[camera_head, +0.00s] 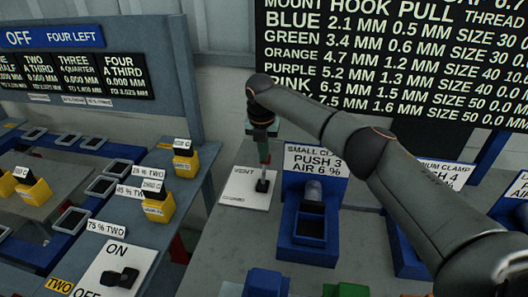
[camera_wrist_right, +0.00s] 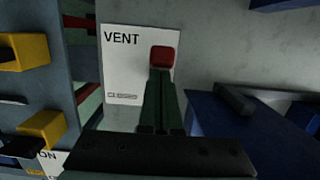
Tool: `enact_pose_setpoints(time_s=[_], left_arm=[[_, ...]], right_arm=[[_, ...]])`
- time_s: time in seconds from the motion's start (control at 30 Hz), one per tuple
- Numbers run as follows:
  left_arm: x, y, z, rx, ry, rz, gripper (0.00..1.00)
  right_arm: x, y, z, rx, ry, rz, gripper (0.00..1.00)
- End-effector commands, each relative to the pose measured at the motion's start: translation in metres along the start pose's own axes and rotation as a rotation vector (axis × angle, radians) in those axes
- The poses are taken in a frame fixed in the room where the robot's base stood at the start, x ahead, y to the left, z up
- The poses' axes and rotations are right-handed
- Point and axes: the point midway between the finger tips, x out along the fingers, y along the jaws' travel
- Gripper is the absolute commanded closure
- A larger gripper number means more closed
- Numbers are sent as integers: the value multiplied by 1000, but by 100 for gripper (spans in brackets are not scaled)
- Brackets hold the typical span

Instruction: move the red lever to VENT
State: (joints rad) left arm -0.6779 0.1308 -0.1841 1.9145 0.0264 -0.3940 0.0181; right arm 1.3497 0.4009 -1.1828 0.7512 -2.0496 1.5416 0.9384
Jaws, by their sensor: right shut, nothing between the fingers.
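A white plate (camera_head: 240,196) lies on the grey bench at the centre of the head view, below my right gripper. The red lever's square red end (camera_wrist_right: 162,56) shows just beyond my fingertips, near the plate's right edge. My right gripper (camera_wrist_right: 161,74) is shut and empty, its fingers pointing at the red end; I cannot tell whether they touch. In the head view the right gripper (camera_head: 263,155) points down over the lever's dark base (camera_head: 263,185). My left gripper is out of view.
A blue clamp fixture (camera_head: 308,220) stands right of the plate. Left, across a gap, is a bench with yellow blocks (camera_head: 158,205) and an ON/OFF switch (camera_head: 120,276). Blue (camera_head: 265,284) and green blocks stand at the front. Bare bench lies before the plate.

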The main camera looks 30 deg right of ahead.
Motion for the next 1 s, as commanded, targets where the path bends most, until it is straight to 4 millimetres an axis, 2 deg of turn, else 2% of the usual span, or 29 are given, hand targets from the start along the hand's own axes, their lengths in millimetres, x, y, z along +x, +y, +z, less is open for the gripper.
enact_pose_setpoints(time_s=[0.03,0.47,0.57,1.0], left_arm=[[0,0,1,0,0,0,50],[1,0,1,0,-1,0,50],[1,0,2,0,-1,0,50],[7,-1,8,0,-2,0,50]], right_arm=[[-1,-6,18,16,-55,4,100],[-7,-6,18,17,-55,6,100],[-20,-6,16,17,-54,8,100],[-111,-3,-3,3,-22,5,100]])
